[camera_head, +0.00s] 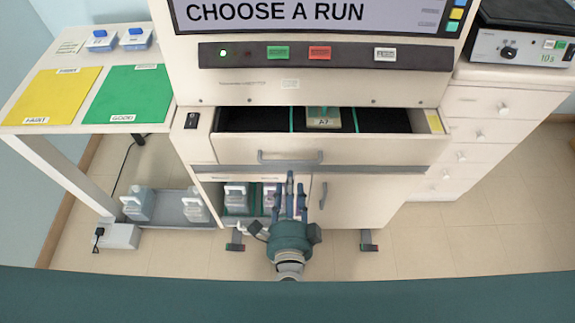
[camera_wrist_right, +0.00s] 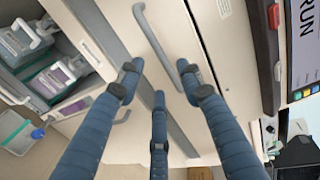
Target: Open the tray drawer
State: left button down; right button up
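The tray drawer (camera_head: 240,151) in the middle of the machine stands partly pulled out. Its dark inside shows green dividers and a tray piece labelled A7 (camera_head: 323,119). The drawer's grey bar handle (camera_head: 290,159) is on its front and shows in the right wrist view (camera_wrist_right: 155,37). My right gripper (camera_head: 291,186) is just below the handle in the head view. Its three blue fingers are spread apart with nothing between them, and one fingertip (camera_wrist_right: 187,71) overlaps the handle's end in the wrist view; contact cannot be told. My left gripper is not in view.
Below are a cabinet door (camera_head: 355,203) and an open bay with bottles (camera_head: 236,194). A left table (camera_head: 30,100) holds yellow and green mats. A white drawer cabinet (camera_head: 490,105) with a device on top stands at right. Floor at lower right is clear.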

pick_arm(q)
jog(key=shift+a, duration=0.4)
pick_arm(e)
jog(key=x, duration=0.7)
jog(key=shift+w+a, duration=0.15)
jog(key=shift+w, duration=0.2)
grip_shut()
